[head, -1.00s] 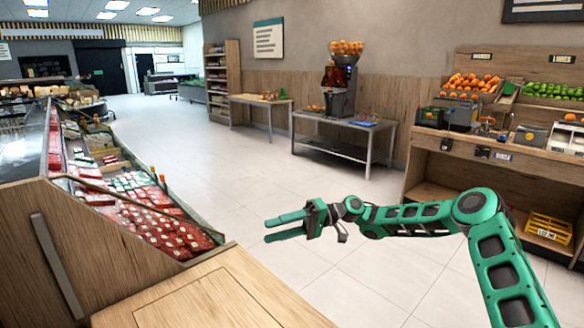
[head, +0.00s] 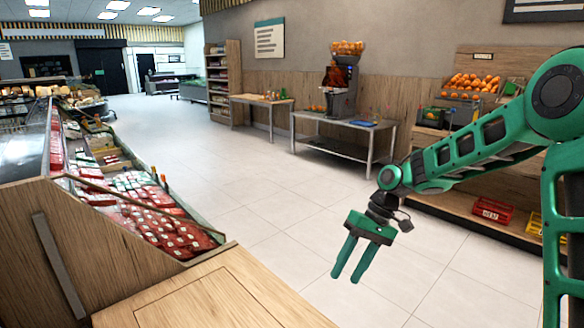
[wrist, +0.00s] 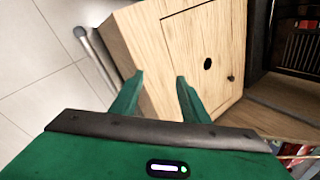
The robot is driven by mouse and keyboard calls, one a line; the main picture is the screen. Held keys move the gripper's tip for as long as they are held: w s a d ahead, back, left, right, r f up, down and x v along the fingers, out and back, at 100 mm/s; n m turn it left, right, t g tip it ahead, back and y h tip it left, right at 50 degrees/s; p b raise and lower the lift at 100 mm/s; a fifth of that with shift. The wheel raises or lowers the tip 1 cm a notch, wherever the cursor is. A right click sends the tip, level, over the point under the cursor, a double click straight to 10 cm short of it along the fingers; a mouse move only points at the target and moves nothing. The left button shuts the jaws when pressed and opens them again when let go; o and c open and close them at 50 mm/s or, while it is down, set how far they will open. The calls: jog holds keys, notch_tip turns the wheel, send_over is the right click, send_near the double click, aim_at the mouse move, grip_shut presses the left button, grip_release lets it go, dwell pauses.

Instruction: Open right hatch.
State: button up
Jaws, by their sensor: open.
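My gripper (head: 345,279) is green, open and empty, with its two fingers pointing down over the tiled floor, right of the wooden counter. In the wrist view, my gripper (wrist: 159,75) is open before a pale wooden cabinet. A rectangular hatch panel (wrist: 205,30) with a thin outline, a round black hole and a small dark knob shows beyond the fingers, to their right. The fingers appear apart from it. I cannot tell from these views whether this panel is the right hatch. A rectangular outline also shows on the wooden counter top (head: 215,297) in the head view.
A chiller (head: 140,195) with red packs stands left. The orange juicer (head: 342,85) stands on a metal table (head: 330,148) at the back. Fruit shelves stand at the right, partly hidden by my arm. A metal rail (wrist: 95,58) runs beside the cabinet. The middle floor is clear.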

jog(key=s+d+r+m+t+h, duration=0.1)
jog(key=s+d+r+m+h, duration=0.2)
jog(key=s+d, duration=0.75)
jog(key=s+d+r+m+t+h, duration=0.15)
jog(key=s+d+r+m, duration=0.3)
jog(key=s+d, duration=0.65)
jog(key=s+d+m, duration=0.2)
jog(key=s+d, duration=0.3)
jog(key=s, duration=0.4)
jog(key=shift+s+f, duration=0.25)
jog(key=shift+s, duration=0.05)
jog(key=shift+h, duration=0.25)
jog(key=shift+c, duration=1.4)
jog(key=shift+a, duration=0.1)
